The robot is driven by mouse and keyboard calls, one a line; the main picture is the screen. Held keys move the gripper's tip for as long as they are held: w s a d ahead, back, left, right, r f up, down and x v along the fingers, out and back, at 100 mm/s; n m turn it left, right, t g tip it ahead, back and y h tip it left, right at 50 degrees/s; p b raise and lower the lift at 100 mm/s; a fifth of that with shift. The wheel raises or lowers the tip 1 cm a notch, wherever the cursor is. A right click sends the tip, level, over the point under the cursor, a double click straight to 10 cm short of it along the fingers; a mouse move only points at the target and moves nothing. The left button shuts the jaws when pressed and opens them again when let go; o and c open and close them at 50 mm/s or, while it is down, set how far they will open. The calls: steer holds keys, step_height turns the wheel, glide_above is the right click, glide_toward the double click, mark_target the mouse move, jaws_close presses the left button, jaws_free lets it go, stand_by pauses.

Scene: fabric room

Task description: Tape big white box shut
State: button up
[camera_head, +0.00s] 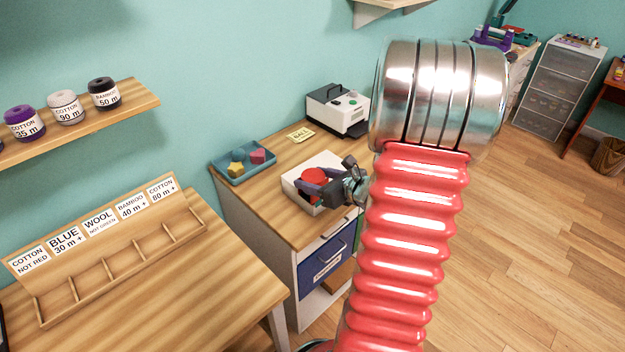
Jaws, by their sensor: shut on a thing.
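An open white box (293,184) stands on the wooden top of the cabinet, in the middle of the view. A red rounded thing (314,174) shows at the box's opening. My gripper (314,181) comes in from the right, over the box, with its fingers at the red thing. It is shut on the red thing. I cannot tell whether the red thing touches the box's floor. My arm hides what lies to the right of the box. I cannot make out any tape.
A blue tray (262,171) with small coloured shapes sits left of the box. Behind are a yellow "BALL" label (300,135) and a white and black machine (338,112). A wooden rack with labelled compartments (125,262) stands on the near left table. Yarn spools (66,107) stand on a shelf.

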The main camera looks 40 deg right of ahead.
mark_target(322, 172)
steer(key=shift+d, duration=1.45)
steer(key=shift+d, duration=0.2)
steer(key=shift+d, duration=1.3)
steer(key=shift+d, duration=0.1)
steer(key=shift+d, duration=1.35)
steer(key=shift+d, duration=0.15)
steer(key=shift+d, duration=1.3)
steer(key=shift+d, duration=0.1)
steer(key=shift+d, duration=1.35)
